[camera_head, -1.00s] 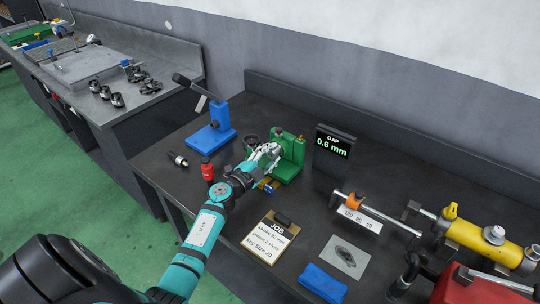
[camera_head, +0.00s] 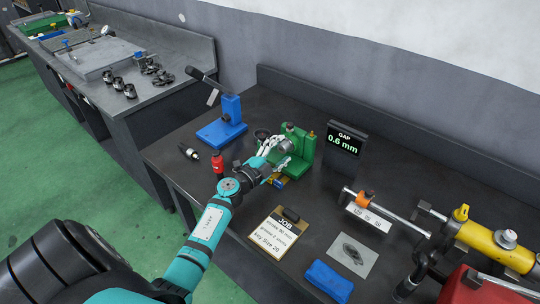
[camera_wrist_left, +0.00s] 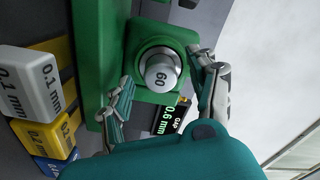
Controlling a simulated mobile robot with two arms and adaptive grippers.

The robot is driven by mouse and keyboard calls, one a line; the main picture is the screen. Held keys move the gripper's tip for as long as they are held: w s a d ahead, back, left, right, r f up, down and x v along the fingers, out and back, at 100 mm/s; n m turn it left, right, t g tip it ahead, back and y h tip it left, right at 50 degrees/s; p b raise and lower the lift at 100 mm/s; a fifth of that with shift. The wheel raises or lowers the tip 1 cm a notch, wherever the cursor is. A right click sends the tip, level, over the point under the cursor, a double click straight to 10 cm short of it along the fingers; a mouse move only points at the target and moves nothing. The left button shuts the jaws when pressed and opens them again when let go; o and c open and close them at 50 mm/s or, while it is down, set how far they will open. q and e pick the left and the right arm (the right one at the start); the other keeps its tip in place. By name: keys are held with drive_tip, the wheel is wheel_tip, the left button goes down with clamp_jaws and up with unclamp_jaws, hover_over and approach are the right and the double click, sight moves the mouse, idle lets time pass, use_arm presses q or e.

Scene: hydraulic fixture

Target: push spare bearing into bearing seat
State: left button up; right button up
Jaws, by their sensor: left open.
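The bearing seat is in a green fixture (camera_head: 300,150) on the dark bench in the head view. It fills the upper left of the left wrist view (camera_wrist_left: 150,30). A silver round piece marked 60 (camera_wrist_left: 161,74), which may be the spare bearing, sits at the seat's round opening; how deep it sits I cannot tell. My left gripper (camera_head: 279,156) is in front of the fixture. In the left wrist view its fingers (camera_wrist_left: 165,88) are spread on either side of the silver piece, apart from each other. My right gripper is not in view.
Blocks marked 0.1 mm (camera_wrist_left: 35,90) and 0.2 stand beside the fixture. A gap display (camera_head: 344,140) reads 0.6 mm.

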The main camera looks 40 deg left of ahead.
use_arm(q)
drive_tip(key=s, duration=0.7)
drive_tip(key=s+a, duration=0.1)
drive_tip(key=s, duration=0.3)
drive_tip(key=shift+s, duration=0.1)
